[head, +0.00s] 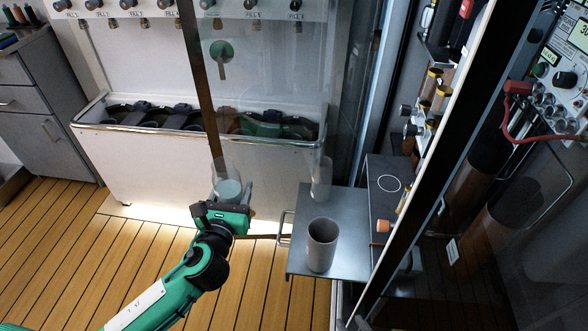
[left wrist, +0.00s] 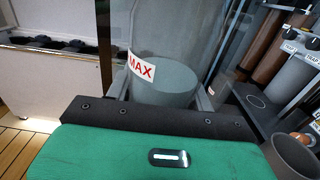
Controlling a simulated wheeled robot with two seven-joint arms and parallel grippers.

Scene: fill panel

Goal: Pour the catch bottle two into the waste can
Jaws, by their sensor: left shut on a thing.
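A clear catch bottle (head: 228,188) with pale bluish contents is held nearly upright in the head view. My left gripper (head: 234,198), on the green arm coming in from the lower left, is shut on it. In the left wrist view the bottle (left wrist: 165,90) shows a red MAX label and stands between the fingers. A grey open can (head: 321,247), which looks like the waste can, stands upright on a metal shelf (head: 300,262), right of the gripper and apart from it. The can also shows in the left wrist view (left wrist: 292,157). The inside of the can is dark. My right gripper is not visible.
A clear cylinder (head: 320,180) stands at the shelf's back left. A white trough (head: 150,165) with dark items lies behind under the FILL valves. A dark upright post (head: 203,85) is near the bottle. A glass panel's dark frame (head: 420,160) is right of the shelf.

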